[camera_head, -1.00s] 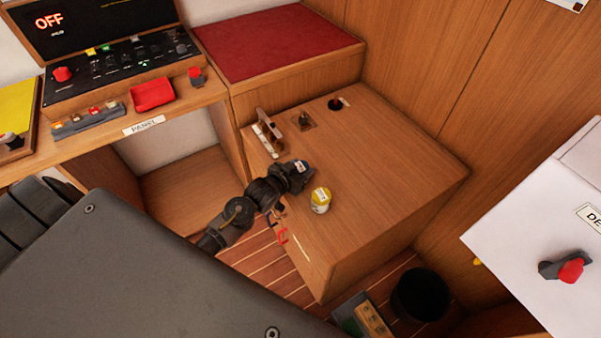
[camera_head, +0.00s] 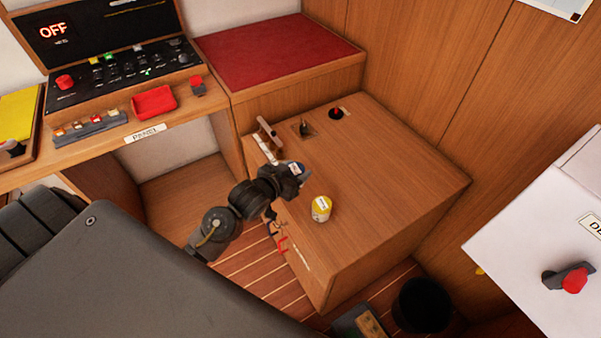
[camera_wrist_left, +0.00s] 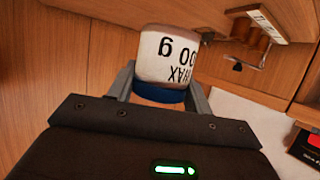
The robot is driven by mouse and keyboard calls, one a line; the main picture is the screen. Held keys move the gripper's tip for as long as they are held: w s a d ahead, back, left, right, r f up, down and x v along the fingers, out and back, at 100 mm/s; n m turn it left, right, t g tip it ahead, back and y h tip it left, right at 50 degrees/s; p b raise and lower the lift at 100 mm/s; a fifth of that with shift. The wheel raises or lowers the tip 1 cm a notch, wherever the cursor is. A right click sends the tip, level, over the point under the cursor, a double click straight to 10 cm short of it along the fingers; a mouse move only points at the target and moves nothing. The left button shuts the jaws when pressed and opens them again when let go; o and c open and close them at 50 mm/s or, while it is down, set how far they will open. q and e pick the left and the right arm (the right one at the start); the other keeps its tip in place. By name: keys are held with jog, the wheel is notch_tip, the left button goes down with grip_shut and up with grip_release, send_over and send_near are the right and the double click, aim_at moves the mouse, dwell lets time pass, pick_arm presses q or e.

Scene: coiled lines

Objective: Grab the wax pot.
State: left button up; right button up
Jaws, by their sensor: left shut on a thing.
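The wax pot (camera_wrist_left: 166,55) is a small white pot with dark lettering and a blue band. In the left wrist view it sits between the two grey fingers of my left gripper (camera_wrist_left: 160,92), which are shut on it. The lettering reads upside down there. In the head view my left gripper (camera_head: 294,170) is over the near left part of the wooden box top, and only a small white and blue bit of the pot shows at its tip. My right gripper is not in view.
A yellow pot with a white label (camera_head: 321,209) stands on the wooden box top (camera_head: 390,180), close to my left gripper. The right part of the top is clear. A dark bin (camera_head: 422,305) stands on the floor.

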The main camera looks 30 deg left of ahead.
pick_arm(q)
jog(key=s+d+r+b, duration=0.1)
jog(key=s+r, duration=0.3)
jog(key=s, duration=0.5)
jog(key=shift+d+r, duration=0.2)
jog(key=shift+r, duration=0.05)
